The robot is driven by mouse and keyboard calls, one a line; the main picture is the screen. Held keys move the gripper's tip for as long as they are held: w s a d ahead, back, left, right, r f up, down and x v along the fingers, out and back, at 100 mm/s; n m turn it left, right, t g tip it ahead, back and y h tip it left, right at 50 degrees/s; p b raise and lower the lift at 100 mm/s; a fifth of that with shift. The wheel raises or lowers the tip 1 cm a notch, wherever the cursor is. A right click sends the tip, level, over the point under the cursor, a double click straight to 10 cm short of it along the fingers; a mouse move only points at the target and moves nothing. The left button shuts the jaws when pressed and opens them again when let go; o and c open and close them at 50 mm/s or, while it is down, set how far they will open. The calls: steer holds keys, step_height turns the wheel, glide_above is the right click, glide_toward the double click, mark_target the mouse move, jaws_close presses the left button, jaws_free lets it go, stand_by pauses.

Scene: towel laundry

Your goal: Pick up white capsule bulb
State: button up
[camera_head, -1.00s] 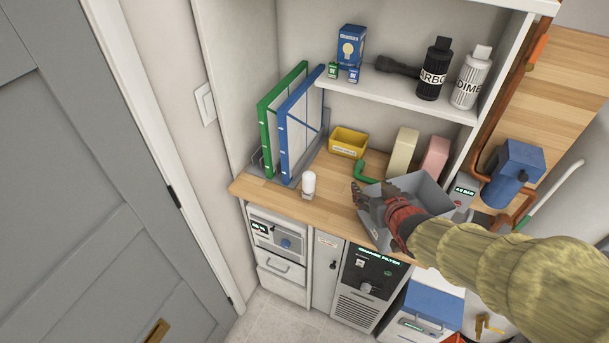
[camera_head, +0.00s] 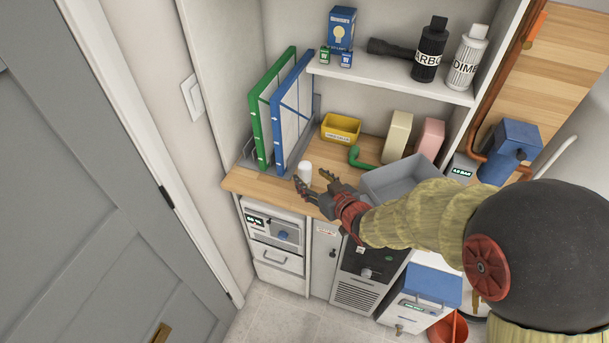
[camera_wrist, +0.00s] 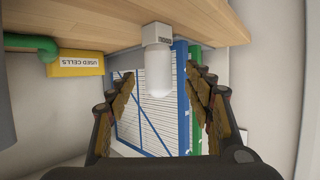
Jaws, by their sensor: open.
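The white capsule bulb (camera_head: 305,172) stands upright near the front edge of the wooden counter (camera_head: 262,187), in front of the blue and green binders. In the wrist view the bulb (camera_wrist: 158,75) appears upside down with its small grey base, between my two fingers and a little beyond their tips. My gripper (camera_head: 315,183) is open and empty, with its fingers spread to either side of the bulb in the head view. It also shows open in the wrist view (camera_wrist: 160,88). The bulb's base is partly hidden by my fingers in the head view. I cannot tell whether a finger touches it.
Blue binder (camera_head: 296,115) and green binder (camera_head: 272,115) stand behind the bulb. A yellow box (camera_head: 340,128), a green pipe (camera_head: 362,160) and a grey bin (camera_head: 395,181) are to the right. A shelf (camera_head: 390,80) with bottles hangs above.

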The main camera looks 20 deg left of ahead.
mark_target(308, 175)
steer(key=b+x, duration=0.1)
steer(key=x, duration=0.3)
steer(key=shift+w+f, duration=0.15)
steer(key=shift+f, duration=0.15)
steer(key=shift+w+a+f, duration=0.1)
steer(key=shift+w+a, duration=0.25)
steer(key=shift+w, duration=0.1)
steer(key=c, duration=0.3)
steer(key=c, duration=1)
